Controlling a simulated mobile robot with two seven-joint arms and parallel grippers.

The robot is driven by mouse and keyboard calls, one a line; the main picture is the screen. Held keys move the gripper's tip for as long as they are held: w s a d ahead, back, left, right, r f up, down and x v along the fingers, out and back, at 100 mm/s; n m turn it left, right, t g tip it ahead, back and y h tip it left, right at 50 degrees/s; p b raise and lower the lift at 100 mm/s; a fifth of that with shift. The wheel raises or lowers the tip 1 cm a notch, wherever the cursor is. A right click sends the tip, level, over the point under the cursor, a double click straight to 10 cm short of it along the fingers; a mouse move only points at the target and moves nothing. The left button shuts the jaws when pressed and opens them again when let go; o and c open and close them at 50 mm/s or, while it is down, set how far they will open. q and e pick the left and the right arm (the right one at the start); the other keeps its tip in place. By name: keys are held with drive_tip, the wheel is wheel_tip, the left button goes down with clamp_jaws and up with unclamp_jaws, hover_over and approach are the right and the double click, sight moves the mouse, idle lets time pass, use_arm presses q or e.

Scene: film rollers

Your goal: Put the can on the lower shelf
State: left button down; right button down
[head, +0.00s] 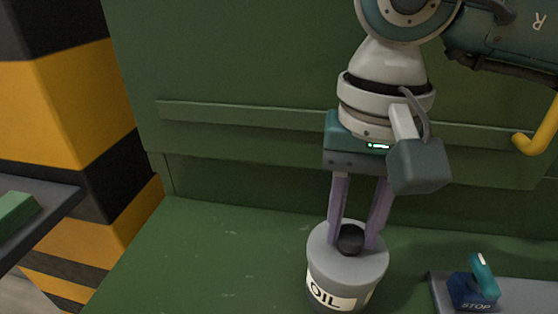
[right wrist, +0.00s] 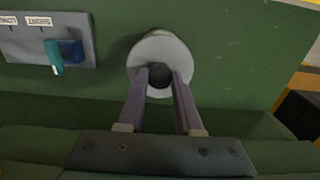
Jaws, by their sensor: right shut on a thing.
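The can (head: 347,262) is grey with a pale lid, a dark round knob and a label reading OIL. It stands upright over the green surface in the head view; whether it touches the surface I cannot tell. My right gripper (head: 357,240) comes down from above, its two purple fingers closed on the dark knob. In the right wrist view the can's lid (right wrist: 146,50) shows round the knob, with the fingers on either side of the knob. My left gripper is not in view. I cannot make out which surface is the lower shelf.
A grey panel with a teal lever and a blue STOP block (head: 474,288) lies to the right of the can. A yellow-and-black striped post (head: 70,100) stands at left, with a dark ledge (head: 50,220) holding a green block. A yellow hooked bar (head: 540,135) is at right.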

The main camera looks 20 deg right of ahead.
drive_tip(key=c, duration=0.6)
unclamp_jaws()
